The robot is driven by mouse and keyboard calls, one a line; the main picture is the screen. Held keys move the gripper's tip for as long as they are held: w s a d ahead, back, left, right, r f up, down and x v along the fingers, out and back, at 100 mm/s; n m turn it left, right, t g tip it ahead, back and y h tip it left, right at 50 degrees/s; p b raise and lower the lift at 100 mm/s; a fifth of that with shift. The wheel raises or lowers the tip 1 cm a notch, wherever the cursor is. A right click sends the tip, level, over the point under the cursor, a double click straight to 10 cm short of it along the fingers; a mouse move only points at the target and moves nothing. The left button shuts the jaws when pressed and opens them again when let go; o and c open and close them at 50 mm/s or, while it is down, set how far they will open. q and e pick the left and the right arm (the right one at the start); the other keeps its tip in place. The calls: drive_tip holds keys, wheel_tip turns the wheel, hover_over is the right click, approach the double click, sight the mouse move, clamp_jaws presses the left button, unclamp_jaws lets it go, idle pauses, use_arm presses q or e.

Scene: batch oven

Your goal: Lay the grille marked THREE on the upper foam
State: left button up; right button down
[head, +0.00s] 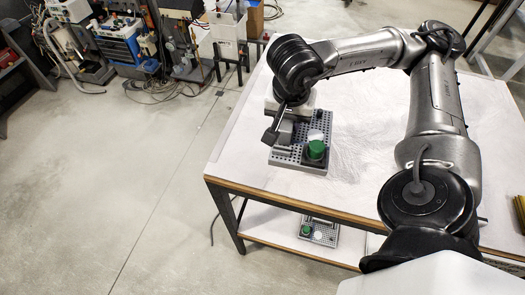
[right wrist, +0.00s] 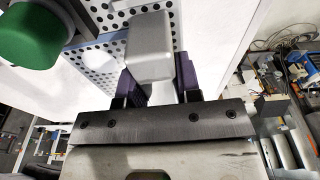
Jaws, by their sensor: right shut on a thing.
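A grey perforated grille (head: 285,158) carries a green cylinder (head: 316,150), a small whitish round piece and a grey block. It is over the white upper surface (head: 355,130) of the table, near its left edge; I cannot tell whether it touches. My right gripper (right wrist: 158,80) is shut on the grey block (right wrist: 150,48), with a purple-padded finger on each side. The grille's holes (right wrist: 95,50) and the green cylinder (right wrist: 28,35) also show in the right wrist view. No number is readable on the grille. My left gripper is not in view.
A second perforated grille (head: 331,238) with a green cylinder lies on the lower shelf (head: 280,240). The upper surface is bare right of the held grille, under my arm. Equipment and cables stand at the back left; the floor at left is clear.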

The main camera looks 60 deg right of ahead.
drive_tip(key=shift+s+d, duration=0.15)
drive_tip(key=shift+d+f+m, duration=0.1)
drive_tip(key=shift+m, duration=0.2)
drive_tip(key=w+f+p, duration=0.1)
drive_tip(key=w+f, duration=0.1)
drive_tip(key=w, duration=0.1)
drive_tip(key=w+f+p, duration=0.1)
drive_tip(key=w+f, duration=0.2)
drive_tip(key=w, duration=0.1)
drive_tip(key=w+f+p, duration=0.2)
drive_tip(key=w, duration=0.2)
drive_tip(key=shift+w+d+f, duration=0.15)
drive_tip(key=shift+w+d, duration=0.1)
wheel_tip(320, 180, down, 3)
drive_tip(key=shift+r+p, duration=0.1)
drive_tip(key=shift+p, duration=0.35)
drive_tip(key=shift+f, duration=0.3)
drive_tip(key=shift+f, duration=0.1)
